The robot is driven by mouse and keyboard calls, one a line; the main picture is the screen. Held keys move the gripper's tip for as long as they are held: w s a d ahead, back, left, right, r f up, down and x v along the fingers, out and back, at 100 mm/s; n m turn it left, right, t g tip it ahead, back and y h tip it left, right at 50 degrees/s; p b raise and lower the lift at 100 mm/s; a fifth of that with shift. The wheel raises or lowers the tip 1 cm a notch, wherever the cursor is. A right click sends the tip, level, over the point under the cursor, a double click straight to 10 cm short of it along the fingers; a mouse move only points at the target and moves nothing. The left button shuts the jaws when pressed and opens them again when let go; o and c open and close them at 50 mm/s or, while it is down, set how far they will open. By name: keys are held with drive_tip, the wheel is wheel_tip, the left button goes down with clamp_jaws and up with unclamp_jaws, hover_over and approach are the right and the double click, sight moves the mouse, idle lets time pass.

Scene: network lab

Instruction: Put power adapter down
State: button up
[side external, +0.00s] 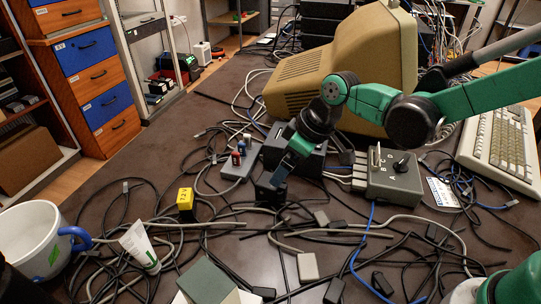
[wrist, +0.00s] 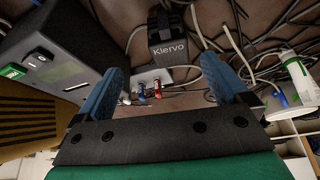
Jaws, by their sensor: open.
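A black power adapter marked "Klervo" (wrist: 173,40) stands just beyond my fingertips in the wrist view, seen between the two blue fingers. In the side view a small black block, which looks like the same adapter (side external: 268,194), stands on the dark table directly below my gripper (side external: 280,174). My gripper also shows in the wrist view (wrist: 165,66), its fingers wide apart with nothing held between them. Whether the adapter's underside rests flat is hidden.
A black box (side external: 312,158), a switch box (side external: 393,178) and a beige monitor (side external: 300,82) crowd behind and right. Cables cover the table; a mug (side external: 30,238) stands front left.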

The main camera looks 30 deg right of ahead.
sight(268, 186)
drive_tip(key=shift+w+a+f+n+g, duration=0.15)
drive_tip(key=shift+w+a+f+n, duration=0.1)
drive_tip(key=shift+a+f, duration=0.3)
drive_tip(key=shift+w+a+f+n+g, duration=0.15)
drive_tip(key=shift+a+f+n, duration=0.15)
drive_tip(key=shift+f, duration=0.3)
drive_tip(key=shift+x, duration=2.65)
clamp_jaws()
drive_tip(key=shift+r, duration=0.1)
